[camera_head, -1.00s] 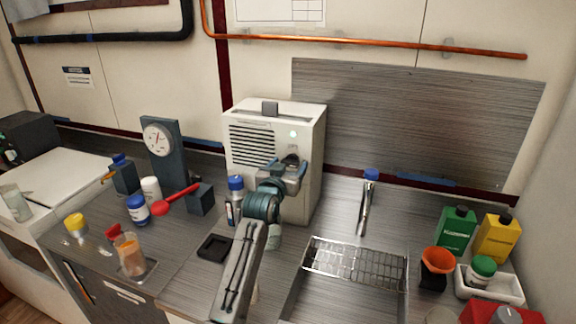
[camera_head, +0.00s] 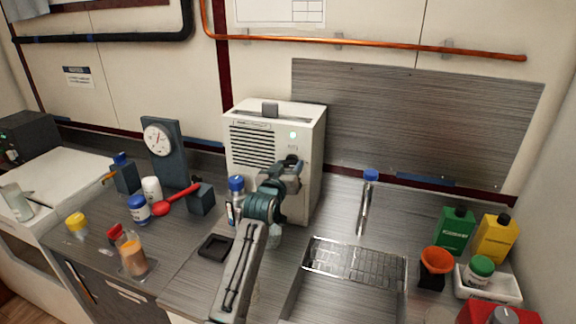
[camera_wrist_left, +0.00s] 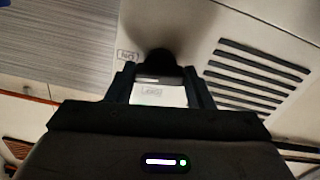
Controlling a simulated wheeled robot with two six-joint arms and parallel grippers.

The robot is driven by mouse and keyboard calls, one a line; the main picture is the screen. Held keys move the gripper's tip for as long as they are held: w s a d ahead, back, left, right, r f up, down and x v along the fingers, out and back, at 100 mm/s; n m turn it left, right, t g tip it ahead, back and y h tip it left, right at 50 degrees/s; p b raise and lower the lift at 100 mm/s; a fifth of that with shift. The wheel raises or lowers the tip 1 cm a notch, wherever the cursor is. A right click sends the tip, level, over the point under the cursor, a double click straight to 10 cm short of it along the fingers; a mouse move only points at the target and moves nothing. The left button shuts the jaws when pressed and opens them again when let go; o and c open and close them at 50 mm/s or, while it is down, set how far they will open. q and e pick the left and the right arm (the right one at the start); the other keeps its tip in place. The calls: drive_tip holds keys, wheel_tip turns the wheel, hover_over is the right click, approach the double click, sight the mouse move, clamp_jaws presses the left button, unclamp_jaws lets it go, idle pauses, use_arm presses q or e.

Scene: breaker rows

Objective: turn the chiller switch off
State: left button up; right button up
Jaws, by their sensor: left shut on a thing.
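The chiller (camera_head: 262,180) is a white box with dark vent slots and a lit pale green lamp (camera_head: 293,135) on its front. Its switch is a dark rounded knob (camera_wrist_left: 160,64) in the left wrist view; in the head view my gripper mostly hides it. My left gripper (camera_head: 291,168) is at the chiller's front, shut on the switch. In the left wrist view its fingers (camera_wrist_left: 160,86) stand on either side of the knob. Small printed labels show beside and below the knob, too blurred to read surely. My right gripper is in neither view.
A blue-capped bottle (camera_head: 236,190) stands close left of my left arm. A dark gauge stand (camera_head: 172,170) is farther left. To the right are a wire rack (camera_head: 355,262) and, beyond it, green (camera_head: 456,232) and yellow (camera_head: 495,240) bottles. A copper pipe (camera_head: 380,44) runs along the wall above.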

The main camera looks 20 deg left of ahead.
use_arm(q)
drive_tip(key=n+p, duration=0.1)
drive_tip(key=n, duration=0.2)
drive_tip(key=shift+r+n+p, duration=0.1)
drive_tip(key=shift+n+p, duration=0.2)
drive_tip(key=shift+p, duration=0.1)
drive_tip(key=n+p, duration=0.2)
drive_tip(key=n, duration=0.2)
drive_tip(key=shift+n, duration=0.3)
drive_tip(key=n+p, duration=0.2)
drive_tip(key=n, duration=0.3)
drive_tip(key=shift+p, duration=0.35)
drive_tip(key=shift+n+p, duration=0.5)
drive_tip(key=shift+n, duration=0.7)
drive_tip(key=o, duration=1)
